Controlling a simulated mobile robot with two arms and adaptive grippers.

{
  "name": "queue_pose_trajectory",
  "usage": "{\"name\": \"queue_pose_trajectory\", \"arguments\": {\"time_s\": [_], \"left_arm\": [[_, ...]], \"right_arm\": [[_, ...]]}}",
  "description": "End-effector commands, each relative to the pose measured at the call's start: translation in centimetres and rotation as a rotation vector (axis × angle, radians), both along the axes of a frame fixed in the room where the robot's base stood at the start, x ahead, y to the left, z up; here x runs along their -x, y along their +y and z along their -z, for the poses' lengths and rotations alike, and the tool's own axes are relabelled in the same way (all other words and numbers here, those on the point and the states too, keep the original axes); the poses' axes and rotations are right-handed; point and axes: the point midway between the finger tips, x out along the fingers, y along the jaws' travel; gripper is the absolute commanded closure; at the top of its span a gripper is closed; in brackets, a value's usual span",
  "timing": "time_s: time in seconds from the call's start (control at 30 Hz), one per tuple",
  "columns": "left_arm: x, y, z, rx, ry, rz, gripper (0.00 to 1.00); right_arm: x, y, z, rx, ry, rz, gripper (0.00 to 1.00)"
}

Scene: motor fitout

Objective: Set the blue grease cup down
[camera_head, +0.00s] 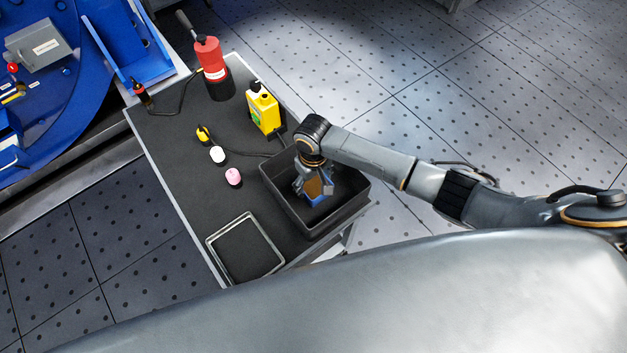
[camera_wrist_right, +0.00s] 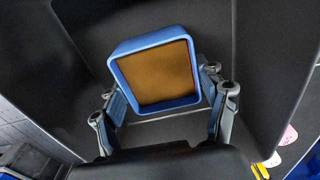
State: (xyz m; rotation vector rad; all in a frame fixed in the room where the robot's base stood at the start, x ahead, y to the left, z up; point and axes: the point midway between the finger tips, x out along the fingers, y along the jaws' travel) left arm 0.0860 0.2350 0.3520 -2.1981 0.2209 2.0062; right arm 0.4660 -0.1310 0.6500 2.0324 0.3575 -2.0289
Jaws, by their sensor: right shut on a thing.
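The blue grease cup (camera_wrist_right: 154,75) is a square blue cup with brown grease filling its open top. In the right wrist view it sits between the two fingers of my right gripper (camera_wrist_right: 165,110), which is shut on it. In the head view my right gripper (camera_head: 318,184) reaches down inside the black bin (camera_head: 336,224), with the cup (camera_head: 315,201) under it near the bin floor. I cannot tell whether the cup touches the floor. My left gripper is not in view.
A cable runs across the bench. A blue machine (camera_head: 60,90) stands at the left.

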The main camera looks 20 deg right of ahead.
Motion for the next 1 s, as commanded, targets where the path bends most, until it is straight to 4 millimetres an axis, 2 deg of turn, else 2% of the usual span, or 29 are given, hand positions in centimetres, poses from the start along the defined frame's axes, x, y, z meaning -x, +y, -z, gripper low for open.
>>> {"name": "queue_pose_trajectory", "arguments": {"time_s": [0.03,0.13,0.57,0.67,1.0], "left_arm": [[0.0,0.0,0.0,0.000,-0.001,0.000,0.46],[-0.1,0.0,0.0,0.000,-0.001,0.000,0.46],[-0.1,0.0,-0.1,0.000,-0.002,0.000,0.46],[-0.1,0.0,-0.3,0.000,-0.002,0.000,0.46],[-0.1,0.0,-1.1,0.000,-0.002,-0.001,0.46]], "right_arm": [[0.0,0.0,0.1,0.000,0.000,0.000,0.23],[0.0,0.0,0.1,0.000,0.000,0.000,0.05],[0.0,0.0,-0.5,-0.001,-0.001,0.000,0.05],[-0.1,0.0,-1.8,-0.002,-0.002,0.000,0.05],[-0.1,0.1,-9.0,-0.002,-0.002,-0.001,0.05]]}}
